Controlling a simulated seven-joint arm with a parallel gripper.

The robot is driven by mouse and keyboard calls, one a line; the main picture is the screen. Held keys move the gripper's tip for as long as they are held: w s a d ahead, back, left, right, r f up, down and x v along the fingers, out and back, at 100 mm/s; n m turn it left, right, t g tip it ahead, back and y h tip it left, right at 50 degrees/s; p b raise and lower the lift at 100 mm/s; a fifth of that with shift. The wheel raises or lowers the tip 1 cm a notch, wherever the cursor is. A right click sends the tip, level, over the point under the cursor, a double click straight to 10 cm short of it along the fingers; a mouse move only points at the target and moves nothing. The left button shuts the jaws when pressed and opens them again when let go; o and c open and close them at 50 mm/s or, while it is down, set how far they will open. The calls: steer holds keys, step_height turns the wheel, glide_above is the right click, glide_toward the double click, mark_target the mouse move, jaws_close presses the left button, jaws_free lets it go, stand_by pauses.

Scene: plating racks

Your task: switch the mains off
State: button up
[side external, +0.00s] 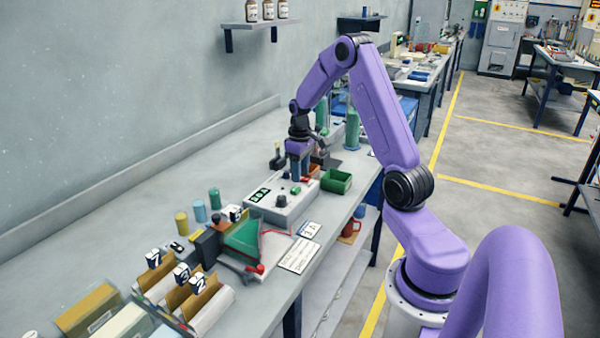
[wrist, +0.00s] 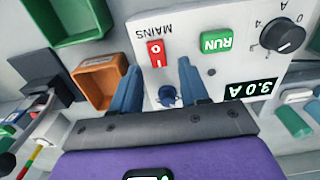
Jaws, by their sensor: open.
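The white power supply box (side external: 275,212) stands on the bench below my gripper (side external: 300,177). In the wrist view, its red mains rocker switch (wrist: 156,54), marked I and O, lies just beyond and between the two blue fingertips of my gripper (wrist: 160,68). The fingers are apart with nothing between them. I cannot tell whether they touch the panel or which way the rocker is pressed. A green RUN button (wrist: 215,42), a black dial (wrist: 283,35) and a lit display reading 3.0 A (wrist: 250,88) are on the same panel.
A blue terminal (wrist: 167,96) sits on the panel between the fingers. A green bin (side external: 336,181) and an orange-brown bin (wrist: 100,82) are close by. Coloured cylinders (side external: 199,211) and card boxes (side external: 195,300) stand nearer along the bench.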

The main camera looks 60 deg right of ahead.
steer(key=shift+f, duration=0.4)
jaws_close()
steer(key=shift+s, duration=0.1)
steer(key=shift+s+a+r+t, duration=0.1)
steer(key=shift+s+t, duration=0.05)
steer(key=shift+t, duration=0.8)
steer(key=shift+s+a+r+t, duration=0.1)
steer(key=shift+t, duration=0.85)
steer(key=shift+s+r+t, duration=0.1)
steer(key=shift+t, duration=0.3)
